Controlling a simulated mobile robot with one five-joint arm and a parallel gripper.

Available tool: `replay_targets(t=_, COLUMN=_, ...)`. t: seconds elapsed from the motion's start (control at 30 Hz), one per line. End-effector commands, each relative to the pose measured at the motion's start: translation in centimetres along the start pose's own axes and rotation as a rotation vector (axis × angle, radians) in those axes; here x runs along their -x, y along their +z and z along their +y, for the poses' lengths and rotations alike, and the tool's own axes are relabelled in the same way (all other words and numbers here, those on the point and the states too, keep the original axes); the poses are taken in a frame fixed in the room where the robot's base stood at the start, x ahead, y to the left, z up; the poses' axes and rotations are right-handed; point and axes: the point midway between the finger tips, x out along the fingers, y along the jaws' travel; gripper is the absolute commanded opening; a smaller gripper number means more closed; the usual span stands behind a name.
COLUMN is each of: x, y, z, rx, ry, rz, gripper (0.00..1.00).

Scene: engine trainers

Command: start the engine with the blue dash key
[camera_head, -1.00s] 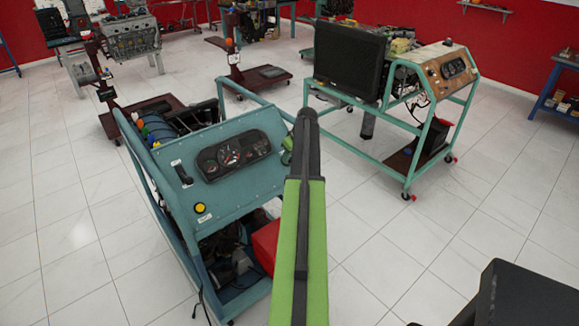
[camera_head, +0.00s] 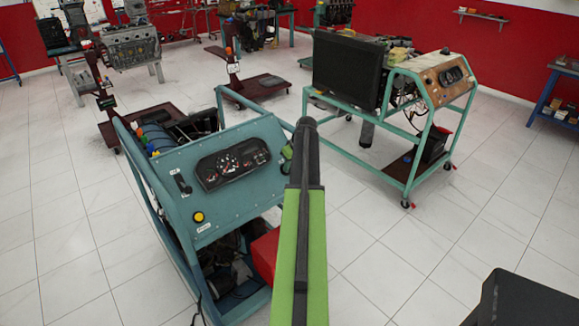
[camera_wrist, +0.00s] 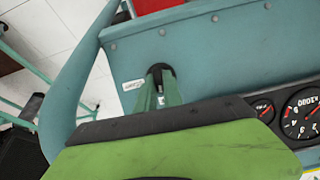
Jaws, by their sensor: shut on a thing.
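The blue dash panel (camera_head: 235,205) stands on a blue frame left of centre in the head view. It carries a dark gauge cluster (camera_head: 233,162), a yellow button (camera_head: 199,217) and a black handle-like switch. My gripper (camera_head: 287,158) is at the panel's right end, partly hidden behind my arm. In the wrist view my gripper (camera_wrist: 158,92) has its green fingers closed together at the panel, around a dark key (camera_wrist: 160,70) beside a small white label (camera_wrist: 133,85). The fingers hide most of the key, so its turn angle cannot be told.
A red box (camera_head: 264,255) sits low in the blue frame. Other stands are at the back. The tiled floor between the stands is clear.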

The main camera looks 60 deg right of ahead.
Motion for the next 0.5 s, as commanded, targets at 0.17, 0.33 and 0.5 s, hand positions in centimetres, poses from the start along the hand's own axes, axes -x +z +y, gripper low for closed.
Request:
replay_targets(t=0.17, x=-0.13, y=-0.01, z=0.07, rx=-0.077, ry=-0.029, rz=-0.001, gripper=0.00)
replay_targets(t=0.33, x=-0.19, y=0.06, z=0.24, rx=-0.202, ry=-0.072, rz=-0.001, gripper=0.00)
replay_targets(t=0.5, x=-0.25, y=0.11, z=0.33, rx=-0.353, ry=-0.125, rz=-0.002, gripper=0.00)
